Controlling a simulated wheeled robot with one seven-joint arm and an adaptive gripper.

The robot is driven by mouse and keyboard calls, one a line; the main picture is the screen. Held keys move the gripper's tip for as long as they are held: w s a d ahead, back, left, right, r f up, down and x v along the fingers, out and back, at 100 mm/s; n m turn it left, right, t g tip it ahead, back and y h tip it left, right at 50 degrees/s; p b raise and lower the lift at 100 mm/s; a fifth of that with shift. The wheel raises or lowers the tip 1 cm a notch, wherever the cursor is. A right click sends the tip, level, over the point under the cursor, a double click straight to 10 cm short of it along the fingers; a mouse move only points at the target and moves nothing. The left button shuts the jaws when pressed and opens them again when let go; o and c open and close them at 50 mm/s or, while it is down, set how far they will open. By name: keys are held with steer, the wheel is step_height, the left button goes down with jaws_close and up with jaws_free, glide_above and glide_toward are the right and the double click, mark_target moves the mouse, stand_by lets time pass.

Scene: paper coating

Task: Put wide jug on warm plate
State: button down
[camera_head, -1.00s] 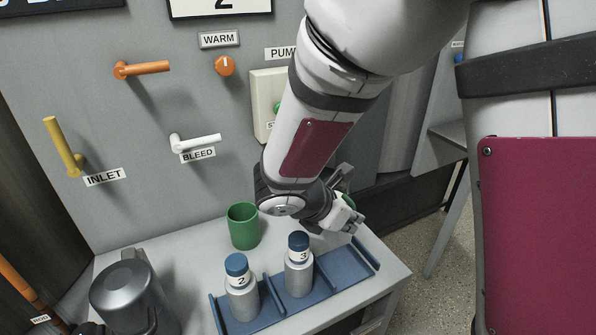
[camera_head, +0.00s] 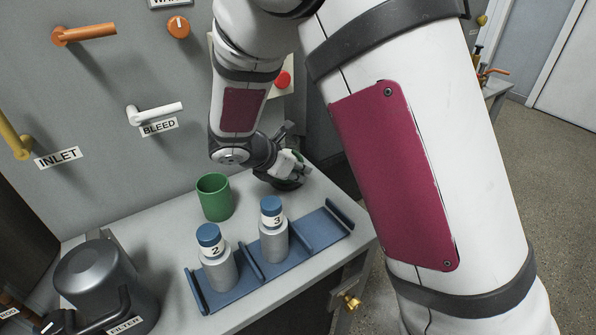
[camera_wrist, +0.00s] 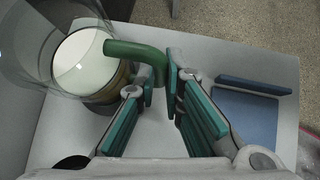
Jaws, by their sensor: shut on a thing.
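The wide jug is a clear glass vessel (camera_wrist: 40,45) with pale contents and a green handle (camera_wrist: 140,52), at the upper left of the wrist view. My gripper (camera_wrist: 163,82) is shut on the handle, its teal-padded fingers on either side of it. In the head view my gripper (camera_head: 290,165) is at the table's back right, right of the green mug, and mostly hides the jug. I cannot tell whether the jug touches the table. A dark round shape (camera_wrist: 70,162) shows at the wrist view's lower left; I cannot tell whether it is the warm plate.
A green mug (camera_head: 215,198) stands near the wall. Bottle 2 (camera_head: 218,268) and bottle 3 (camera_head: 273,240) stand in a blue rack (camera_head: 325,232). A grey canister (camera_head: 105,280) is at the left. Wall handles (camera_head: 155,113) jut out above the table.

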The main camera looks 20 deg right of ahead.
steer(key=shift+r, duration=0.1)
steer(key=c, duration=1.7)
jaws_free()
